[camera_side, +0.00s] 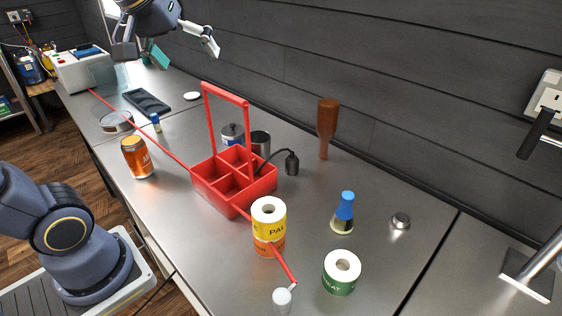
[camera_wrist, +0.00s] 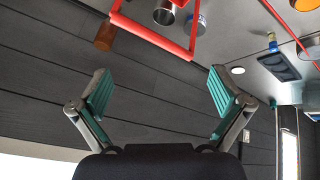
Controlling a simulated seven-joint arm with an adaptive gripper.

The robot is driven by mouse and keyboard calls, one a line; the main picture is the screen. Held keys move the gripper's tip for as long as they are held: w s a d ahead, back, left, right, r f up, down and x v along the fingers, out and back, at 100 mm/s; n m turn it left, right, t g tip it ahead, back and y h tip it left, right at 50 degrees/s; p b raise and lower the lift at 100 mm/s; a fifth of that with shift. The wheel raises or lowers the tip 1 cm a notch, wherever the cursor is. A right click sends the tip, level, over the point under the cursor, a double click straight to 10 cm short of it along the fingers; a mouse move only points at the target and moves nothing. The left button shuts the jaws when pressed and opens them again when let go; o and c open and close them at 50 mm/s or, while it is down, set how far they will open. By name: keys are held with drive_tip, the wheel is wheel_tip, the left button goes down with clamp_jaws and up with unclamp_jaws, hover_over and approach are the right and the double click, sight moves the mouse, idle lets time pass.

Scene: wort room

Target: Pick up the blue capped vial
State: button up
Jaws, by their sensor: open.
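The small vial with a blue cap (camera_side: 156,123) stands upright on the steel bench, left of the red caddy, near a dark tray. In the wrist view the blue-capped vial (camera_wrist: 272,43) shows small at the upper right, beside the dark tray. My gripper (camera_side: 178,52) is high at the top of the side view, above and beyond the vial and well apart from it. In the wrist view my gripper (camera_wrist: 158,82) has its teal-padded fingers spread wide with nothing between them. A larger bottle with a blue cap (camera_side: 344,212) stands right of the caddy.
The red caddy (camera_side: 211,193) with its tall handle stands mid-bench. An orange can (camera_side: 137,158), a round dish (camera_side: 116,122) and the dark tray (camera_side: 147,102) surround the vial. A long red rod (camera_side: 165,150) runs diagonally near it. A dark wall backs the bench.

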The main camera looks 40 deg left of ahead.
drive_tip(key=s+d+f+m+h, duration=0.1)
drive_tip(key=s+d+f+m, duration=0.5)
drive_tip(key=f, duration=0.4)
drive_tip(key=s+m, duration=0.1)
drive_tip(key=s, duration=0.1)
drive_tip(key=shift+s+d+f+g, duration=0.3)
drive_tip(key=shift+s+d+f, duration=0.05)
drive_tip(key=shift+d+f, duration=0.05)
drive_tip(key=c, duration=0.8)
